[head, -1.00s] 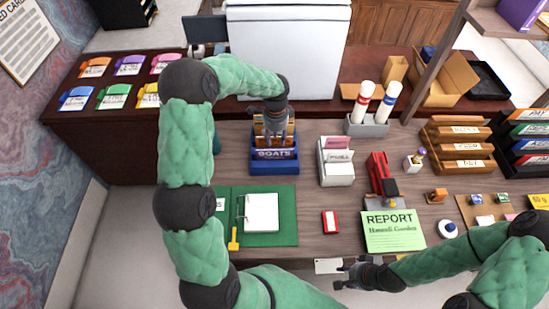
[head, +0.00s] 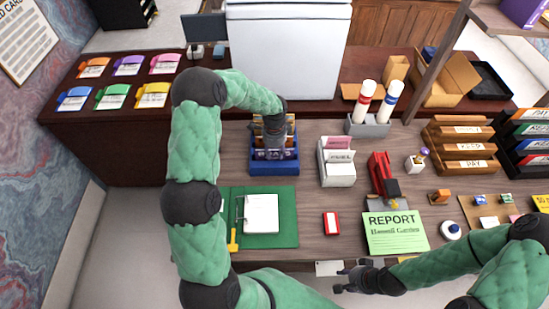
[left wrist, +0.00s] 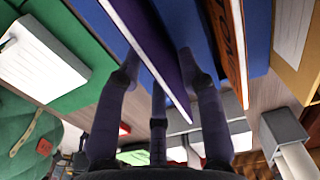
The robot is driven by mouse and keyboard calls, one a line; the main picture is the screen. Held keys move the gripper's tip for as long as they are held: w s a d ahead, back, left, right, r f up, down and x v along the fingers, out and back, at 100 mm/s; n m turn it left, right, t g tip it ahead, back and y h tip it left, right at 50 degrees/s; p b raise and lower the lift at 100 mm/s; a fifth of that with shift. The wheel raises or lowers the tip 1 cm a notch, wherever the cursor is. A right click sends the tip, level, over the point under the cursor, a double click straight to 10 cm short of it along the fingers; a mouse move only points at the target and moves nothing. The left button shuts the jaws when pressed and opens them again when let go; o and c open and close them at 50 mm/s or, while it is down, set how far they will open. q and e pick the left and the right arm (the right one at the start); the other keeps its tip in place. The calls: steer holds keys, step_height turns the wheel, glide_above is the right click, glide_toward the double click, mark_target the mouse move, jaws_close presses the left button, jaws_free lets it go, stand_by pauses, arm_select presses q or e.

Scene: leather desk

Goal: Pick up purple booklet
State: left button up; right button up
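A purple booklet (left wrist: 176,52) with a pale edge runs through the middle of the left wrist view, standing in a blue rack (head: 274,171). An orange-edged booklet (left wrist: 237,50) stands beside it in the same rack. My left gripper (left wrist: 160,62) has its fingers spread, one on each side of the purple booklet. A gap shows between the fingers, and I cannot tell whether either finger touches it. In the head view, my left gripper (head: 274,148) is low over the rack and hides much of its contents. My right gripper (head: 342,282) is at the desk's front edge, apart from the rack.
A white card holder (head: 337,168) stands right of the rack. A green folder (head: 285,215) with white paper lies in front. A red stapler (head: 380,170), a green report (head: 395,240) and wooden trays (head: 458,148) lie further right. Coloured packets (head: 128,65) lie on the left table.

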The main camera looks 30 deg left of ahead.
arm_select(q)
jaws_close()
steer(key=shift+r, duration=0.15)
